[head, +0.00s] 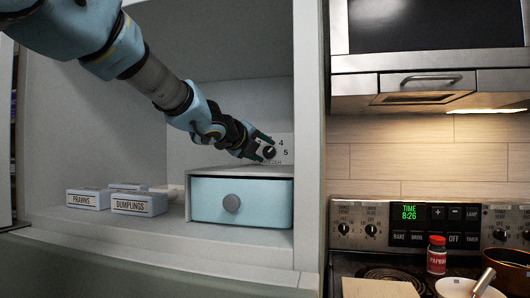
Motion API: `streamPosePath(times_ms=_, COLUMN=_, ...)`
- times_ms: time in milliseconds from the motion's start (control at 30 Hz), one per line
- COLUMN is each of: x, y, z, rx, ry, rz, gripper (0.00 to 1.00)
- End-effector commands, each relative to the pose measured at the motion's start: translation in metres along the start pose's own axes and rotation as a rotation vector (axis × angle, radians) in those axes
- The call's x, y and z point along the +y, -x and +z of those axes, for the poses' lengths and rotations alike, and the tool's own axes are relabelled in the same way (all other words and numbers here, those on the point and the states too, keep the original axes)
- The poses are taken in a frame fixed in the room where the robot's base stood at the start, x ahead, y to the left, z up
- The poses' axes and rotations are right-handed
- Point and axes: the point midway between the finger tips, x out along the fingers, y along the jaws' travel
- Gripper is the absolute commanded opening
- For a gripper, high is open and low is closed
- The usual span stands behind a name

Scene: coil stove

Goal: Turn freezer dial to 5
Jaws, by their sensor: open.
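The freezer dial (269,152) is a small dark round knob on the back wall of the open freezer compartment. The printed numbers 4 and 5 show to its upper right and right; the rest of its scale is hidden behind my gripper. My gripper (264,146) is open at the dial, with its fingers around or just in front of the knob. I cannot tell whether they touch it. The dial's pointer setting is too small to read surely.
A light blue drawer (262,202) with a grey round knob sits just below the dial. Boxes labelled prawns (88,199) and dumplings (139,204) lie on the shelf to the left. The compartment's right wall (307,130) stands close beside the dial. A stove (420,215) is farther right.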

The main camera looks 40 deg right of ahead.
Motion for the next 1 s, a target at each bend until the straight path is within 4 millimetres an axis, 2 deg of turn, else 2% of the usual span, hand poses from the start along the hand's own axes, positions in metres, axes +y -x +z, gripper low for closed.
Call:
streamPosePath(times_ms=167, x=0.0, y=-0.014, z=0.0, rx=0.001, ry=0.001, rz=-0.001, gripper=0.56)
streamPosePath(times_ms=467, x=0.0, y=-0.016, z=0.0, rx=-0.001, ry=0.0, rz=0.0, gripper=0.56)
streamPosePath(times_ms=900, x=0.0, y=-0.015, z=0.0, rx=-0.001, ry=0.001, rz=0.0, gripper=0.08)
streamPosePath(times_ms=1000, x=0.0, y=-0.015, z=0.0, rx=-0.001, ry=0.001, rz=0.0, gripper=0.0)
